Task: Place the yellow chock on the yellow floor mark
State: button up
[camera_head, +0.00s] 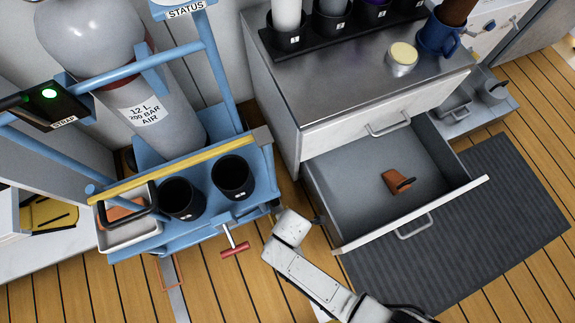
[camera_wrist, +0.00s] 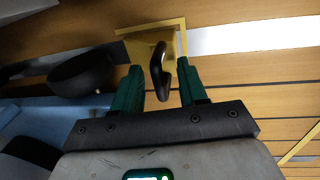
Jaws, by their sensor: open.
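The yellow chock (camera_wrist: 147,45) shows in the wrist view with its black handle (camera_wrist: 159,66) toward me. It lies within the yellow outline of a floor mark (camera_wrist: 182,36) on the wood floor; its exact contact with the floor is hard to tell. My gripper (camera_wrist: 160,80) is open, its green fingers on either side of the handle with visible gaps. In the head view my arm shows at lower centre, but the fingers and the chock are not visible.
A blue cart (camera_head: 205,205) with black cups stands left of my arm, its red-handled lever (camera_head: 234,248) close by. An open drawer (camera_head: 350,160) holding an orange-brown chock (camera_head: 396,181) juts out at right. A dark round wheel-like part (camera_wrist: 80,75) is left of my gripper.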

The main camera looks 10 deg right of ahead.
notch_tip(320, 180, up, 12)
jog(key=s+p, duration=0.1)
jog(key=p, duration=0.6)
jog(key=shift+s+d, duration=0.25)
jog(key=shift+s, duration=0.1)
jog(key=d+r+m, duration=1.1)
jog(key=d+m, duration=0.1)
jog(key=d, duration=0.3)
jog(key=s+d+r+m, duration=0.6)
jog(key=d+r+m, duration=0.3)
jog(key=r, duration=0.1)
jog(key=shift+d+r+g+h, duration=0.3)
jog(key=shift+d, duration=0.05)
